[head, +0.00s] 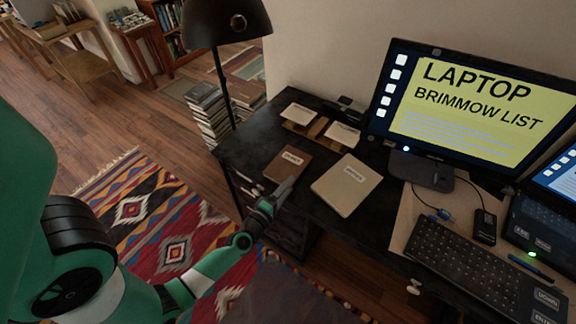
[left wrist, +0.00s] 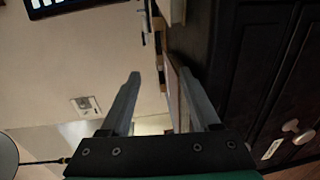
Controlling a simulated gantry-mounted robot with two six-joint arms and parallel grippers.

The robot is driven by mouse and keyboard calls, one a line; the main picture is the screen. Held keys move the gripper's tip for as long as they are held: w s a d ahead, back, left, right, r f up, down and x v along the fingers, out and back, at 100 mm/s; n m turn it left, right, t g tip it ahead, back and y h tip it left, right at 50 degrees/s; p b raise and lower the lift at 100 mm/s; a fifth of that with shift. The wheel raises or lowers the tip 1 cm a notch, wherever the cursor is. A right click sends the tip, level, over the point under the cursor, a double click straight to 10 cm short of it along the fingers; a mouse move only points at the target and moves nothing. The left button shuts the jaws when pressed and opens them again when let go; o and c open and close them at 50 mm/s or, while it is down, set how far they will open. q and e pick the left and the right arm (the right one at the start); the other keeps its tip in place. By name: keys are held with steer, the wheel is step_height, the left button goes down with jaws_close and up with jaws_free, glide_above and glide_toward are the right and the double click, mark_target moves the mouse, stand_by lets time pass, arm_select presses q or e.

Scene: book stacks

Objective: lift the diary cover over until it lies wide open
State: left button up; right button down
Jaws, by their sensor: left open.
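A closed brown book (head: 284,166) with a small white label, which looks like the diary, lies on the black desk near its front left edge. A closed beige book (head: 346,186) with a label lies to its right. My left gripper (head: 290,182) is at the desk's front edge, beside the near right corner of the brown book; I cannot tell whether it touches. In the left wrist view my left gripper (left wrist: 160,73) is open, with the desk edge and thin book edges seen sideways between its fingers. My right gripper is not in view.
Behind the books is a wooden stand (head: 315,128) with open pages. A monitor (head: 470,105), a keyboard (head: 470,268) and a laptop take up the right side. A black lamp (head: 228,22) and book piles (head: 208,112) stand left of the desk.

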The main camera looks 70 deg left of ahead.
arm_select(q)
steer(key=shift+r+p, duration=0.6)
steer(key=shift+r, duration=0.2)
steer(key=shift+s+a+r+p, duration=0.15)
steer(key=shift+a+r+p, duration=0.05)
steer(key=shift+r+p, duration=0.55)
steer(key=shift+r, duration=0.1)
steer(key=shift+s+a+r+p, duration=0.2)
steer(key=shift+r+p, duration=0.25)
steer(key=shift+r, duration=0.35)
steer(key=shift+a+r, duration=0.1)
